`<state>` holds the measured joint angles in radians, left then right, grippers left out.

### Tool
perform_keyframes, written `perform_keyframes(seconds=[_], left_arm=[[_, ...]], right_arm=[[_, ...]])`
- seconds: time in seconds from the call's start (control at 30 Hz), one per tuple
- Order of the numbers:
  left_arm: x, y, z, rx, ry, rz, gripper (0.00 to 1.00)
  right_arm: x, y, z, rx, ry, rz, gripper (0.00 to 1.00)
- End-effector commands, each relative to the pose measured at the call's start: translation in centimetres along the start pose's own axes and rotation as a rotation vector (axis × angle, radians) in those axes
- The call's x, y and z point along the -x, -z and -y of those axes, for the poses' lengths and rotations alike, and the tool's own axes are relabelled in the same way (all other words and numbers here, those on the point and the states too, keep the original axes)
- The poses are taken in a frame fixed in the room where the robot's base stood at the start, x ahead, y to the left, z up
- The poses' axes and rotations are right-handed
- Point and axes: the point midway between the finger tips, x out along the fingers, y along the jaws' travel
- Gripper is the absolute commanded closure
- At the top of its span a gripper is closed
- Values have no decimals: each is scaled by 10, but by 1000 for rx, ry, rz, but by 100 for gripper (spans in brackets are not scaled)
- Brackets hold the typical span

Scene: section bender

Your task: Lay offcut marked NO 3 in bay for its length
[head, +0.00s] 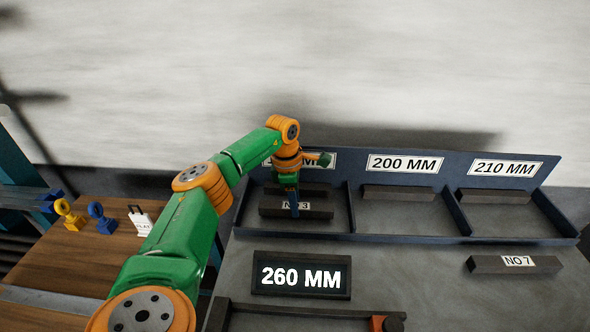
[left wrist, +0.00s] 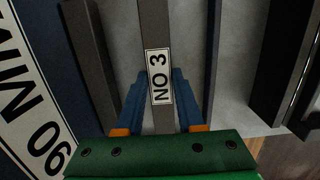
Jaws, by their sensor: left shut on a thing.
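The NO 3 offcut (head: 320,212) is a dark grey bar with a white label. It is at the left bay (head: 343,222) of the blue rack, lengthwise behind the front lip; I cannot tell whether it touches the floor. My left gripper (head: 294,208) is shut on it from above, and the left wrist view shows the labelled bar (left wrist: 158,120) between the blue fingers. The bay's sign (head: 325,160) is partly hidden by my arm; in the left wrist view the sign (left wrist: 25,100) shows "90 MM", cut off at the edge. My right gripper is out of view.
Another bar (head: 315,189) lies behind NO 3. The 200 MM bay (head: 400,215) and 210 MM bay (head: 515,215) each hold one bar at the back. A NO 7 bar (head: 490,265) lies in front. A display (head: 300,292) reads 260 MM.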

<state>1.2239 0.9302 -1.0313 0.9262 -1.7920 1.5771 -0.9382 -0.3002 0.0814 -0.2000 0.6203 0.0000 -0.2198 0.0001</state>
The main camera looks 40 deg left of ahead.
Motion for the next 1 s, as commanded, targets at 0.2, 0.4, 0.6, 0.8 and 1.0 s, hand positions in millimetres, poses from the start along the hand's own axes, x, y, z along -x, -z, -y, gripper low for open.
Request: perform_keyframes(seconds=[0.2, 0.4, 0.6, 0.8, 1.0], left_arm=[[-5, 0, 0, 0, 0, 0, 100], [-9, 1, 0, 0, 0, 0, 100], [-8, 1, 0, 0, 0, 0, 28], [-8, 1, 0, 0, 0, 0, 28], [20, 1, -1, 0, -5, 4, 28]], right_arm=[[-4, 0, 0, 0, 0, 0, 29], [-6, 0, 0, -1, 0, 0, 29], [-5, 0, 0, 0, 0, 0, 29], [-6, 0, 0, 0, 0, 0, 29], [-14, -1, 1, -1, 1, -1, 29]])
